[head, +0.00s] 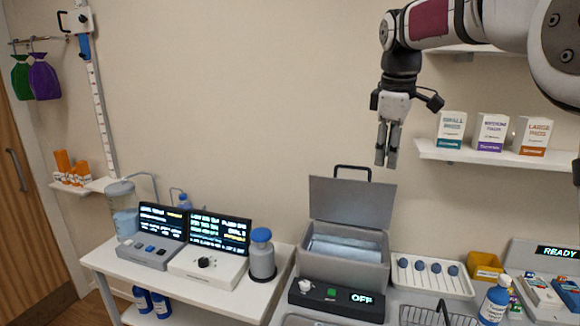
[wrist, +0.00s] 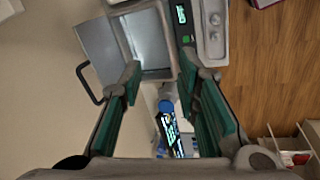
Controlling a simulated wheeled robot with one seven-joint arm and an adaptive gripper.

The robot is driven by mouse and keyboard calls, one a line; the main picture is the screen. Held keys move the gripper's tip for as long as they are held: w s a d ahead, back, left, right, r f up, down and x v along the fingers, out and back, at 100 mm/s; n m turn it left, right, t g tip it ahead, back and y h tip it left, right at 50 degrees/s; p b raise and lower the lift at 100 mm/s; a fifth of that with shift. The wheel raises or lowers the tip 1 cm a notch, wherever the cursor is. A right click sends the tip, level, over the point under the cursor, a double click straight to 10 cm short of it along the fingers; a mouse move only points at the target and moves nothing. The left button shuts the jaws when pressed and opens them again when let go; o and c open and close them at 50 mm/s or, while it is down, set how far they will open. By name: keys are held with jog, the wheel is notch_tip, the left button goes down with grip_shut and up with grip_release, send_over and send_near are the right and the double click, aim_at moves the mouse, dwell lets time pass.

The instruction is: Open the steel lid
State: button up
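The steel lid (head: 345,203) stands raised at the back of a grey steel box (head: 345,270), with its black handle (head: 353,170) at the top edge. Pale blue material (head: 343,247) shows inside the open box. In the wrist view the lid (wrist: 97,50), its handle (wrist: 88,84) and the open box (wrist: 165,74) show at the upper left. My gripper (head: 386,160) hangs pointing down, above and to the right of the lid, apart from it. Its fingers are spread with nothing between them in the wrist view (wrist: 160,65).
A control panel reading OFF (head: 336,300) sits before the box. A white rack with blue knobs (head: 432,276) is to its right, and a blue-capped canister (head: 262,258) to its left. A wall shelf with boxes (head: 488,156) stands right of my gripper. The wall above the lid is clear.

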jog(key=s+a+f+m+t+b, duration=0.1)
jog(key=s+f+m+b, duration=0.15)
jog(key=s, duration=0.55)
jog(key=s+a+f+m+b, duration=0.1)
jog(key=s+f+m+b, duration=0.1)
jog(key=s+m, duration=0.35)
jog(key=s+f+m+t+y+b, duration=0.1)
jog(key=s+f+m+b, duration=0.2)
jog(key=s+f, duration=1)
jog(key=shift+s+f+m, duration=0.25)
jog(key=shift+s+m, duration=0.15)
jog(key=shift+s, duration=0.3)
